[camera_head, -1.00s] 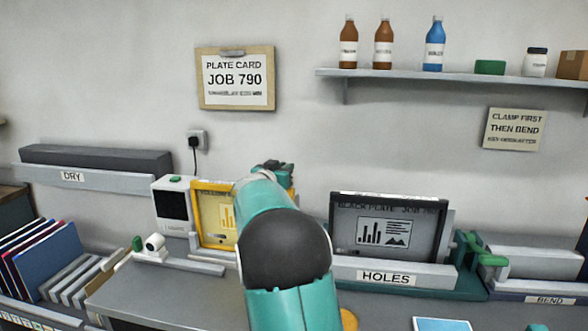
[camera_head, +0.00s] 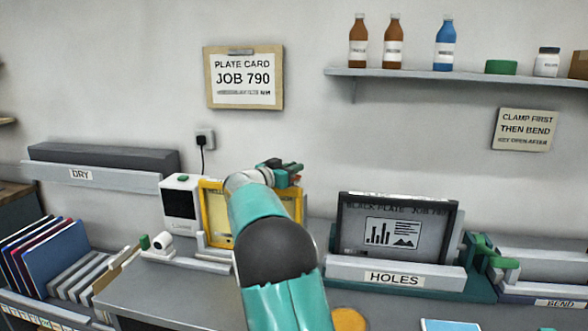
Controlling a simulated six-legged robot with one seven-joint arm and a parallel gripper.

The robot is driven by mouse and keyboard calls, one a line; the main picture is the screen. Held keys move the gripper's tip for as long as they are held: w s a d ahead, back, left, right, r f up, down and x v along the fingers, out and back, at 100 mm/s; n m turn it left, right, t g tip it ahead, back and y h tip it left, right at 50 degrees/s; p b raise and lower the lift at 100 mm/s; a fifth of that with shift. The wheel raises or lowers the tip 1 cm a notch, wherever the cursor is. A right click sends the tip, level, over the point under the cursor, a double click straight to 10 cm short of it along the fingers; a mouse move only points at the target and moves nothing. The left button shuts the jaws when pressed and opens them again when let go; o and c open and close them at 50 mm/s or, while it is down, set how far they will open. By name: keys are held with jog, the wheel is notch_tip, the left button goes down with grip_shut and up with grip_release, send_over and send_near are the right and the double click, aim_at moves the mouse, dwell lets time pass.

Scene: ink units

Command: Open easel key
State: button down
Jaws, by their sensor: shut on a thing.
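A yellow-framed plate (camera_head: 222,212) stands upright on the bench left of centre, partly hidden behind my teal arm. Its lettering is only partly readable. My gripper (camera_head: 294,171) is at the plate's upper right corner, seen from behind. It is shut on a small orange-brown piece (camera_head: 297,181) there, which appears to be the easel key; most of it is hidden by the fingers. A black plate (camera_head: 395,229) stands upright in the holder marked HOLES (camera_head: 395,277), right of my gripper.
A white device (camera_head: 180,207) stands left of the yellow plate. A green clamp (camera_head: 490,252) is right of the black plate, beside the BEND station (camera_head: 550,286). A DRY rack (camera_head: 90,174) and upright folders (camera_head: 55,255) are at left. A bottle shelf (camera_head: 450,79) is on the wall.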

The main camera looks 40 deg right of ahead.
jog(key=shift+f+m+g, duration=0.1)
jog(key=shift+m+g, duration=0.5)
jog(key=shift+g, duration=0.7)
jog(key=c, duration=1.4)
grip_release()
jog(key=shift+o, duration=0.2)
jog(key=a, duration=1.3)
jog(key=shift+a, duration=0.4)
jog(key=shift+s, duration=0.1)
jog(key=shift+c, duration=0.2)
